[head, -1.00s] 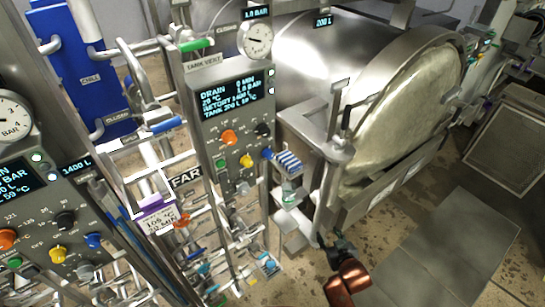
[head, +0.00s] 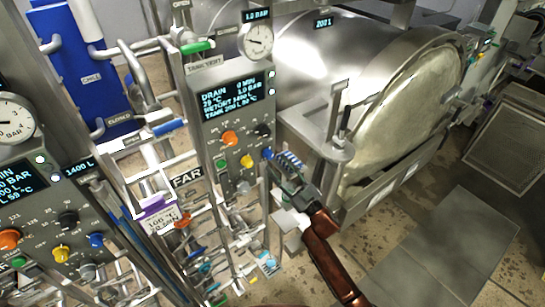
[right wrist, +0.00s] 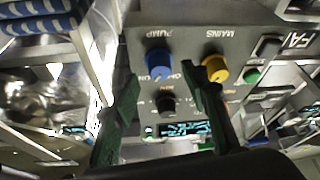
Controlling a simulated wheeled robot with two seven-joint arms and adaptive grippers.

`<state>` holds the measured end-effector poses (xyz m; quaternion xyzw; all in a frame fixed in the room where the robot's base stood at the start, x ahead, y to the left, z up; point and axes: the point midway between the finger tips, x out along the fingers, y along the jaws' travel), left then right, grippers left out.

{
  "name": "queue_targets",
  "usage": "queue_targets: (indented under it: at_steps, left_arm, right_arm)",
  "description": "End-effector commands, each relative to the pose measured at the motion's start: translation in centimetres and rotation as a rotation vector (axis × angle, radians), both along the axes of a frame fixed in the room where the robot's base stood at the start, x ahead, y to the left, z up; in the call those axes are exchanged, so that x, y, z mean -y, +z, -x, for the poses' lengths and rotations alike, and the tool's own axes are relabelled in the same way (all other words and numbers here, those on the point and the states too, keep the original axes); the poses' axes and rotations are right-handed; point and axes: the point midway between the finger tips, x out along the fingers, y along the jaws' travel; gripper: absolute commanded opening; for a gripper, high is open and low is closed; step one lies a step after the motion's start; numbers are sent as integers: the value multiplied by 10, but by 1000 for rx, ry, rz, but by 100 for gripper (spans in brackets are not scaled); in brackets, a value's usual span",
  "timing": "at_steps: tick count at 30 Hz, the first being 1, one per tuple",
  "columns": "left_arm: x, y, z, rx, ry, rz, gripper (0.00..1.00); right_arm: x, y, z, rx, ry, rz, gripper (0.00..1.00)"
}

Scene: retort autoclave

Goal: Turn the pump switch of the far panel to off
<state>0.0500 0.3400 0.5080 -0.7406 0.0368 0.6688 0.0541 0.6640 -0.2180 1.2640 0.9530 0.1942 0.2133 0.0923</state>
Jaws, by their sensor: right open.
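The far panel (head: 232,110) is a grey box with a lit screen and coloured knobs, beside the FAR sign. Its pump switch is the blue knob (head: 267,153) at the panel's lower right edge. In the right wrist view the panel appears upside down, and the blue pump knob (right wrist: 159,62) sits under the word PUMP. Its exact setting is too small to read. My right gripper (head: 274,167) is just in front of that knob, open and empty. In the right wrist view its two dark green fingers (right wrist: 160,88) are spread, with the blue knob between and beyond them. My left gripper is not in view.
A yellow mains knob (right wrist: 214,68) is close to one finger. A black knob (right wrist: 166,103) and a green button (right wrist: 252,76) are nearby. A blue-and-white striped thing (head: 291,160) is beside the gripper. The near panel (head: 65,205) stands at the left.

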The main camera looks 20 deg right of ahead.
Motion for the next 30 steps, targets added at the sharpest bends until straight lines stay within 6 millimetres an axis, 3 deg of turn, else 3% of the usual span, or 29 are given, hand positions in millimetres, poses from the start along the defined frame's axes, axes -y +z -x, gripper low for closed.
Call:
queue_targets:
  at_steps: [9, 19, 30]
  left_arm:
    - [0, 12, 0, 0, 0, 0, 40]
    - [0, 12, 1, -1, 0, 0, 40]
    - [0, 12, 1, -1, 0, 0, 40]
  right_arm:
    - [-16, 15, -32, -1, -1, 0, 41]
    - [-17, 15, -35, -1, -1, 0, 41]
    - [-17, 15, -35, -1, -2, -1, 16]
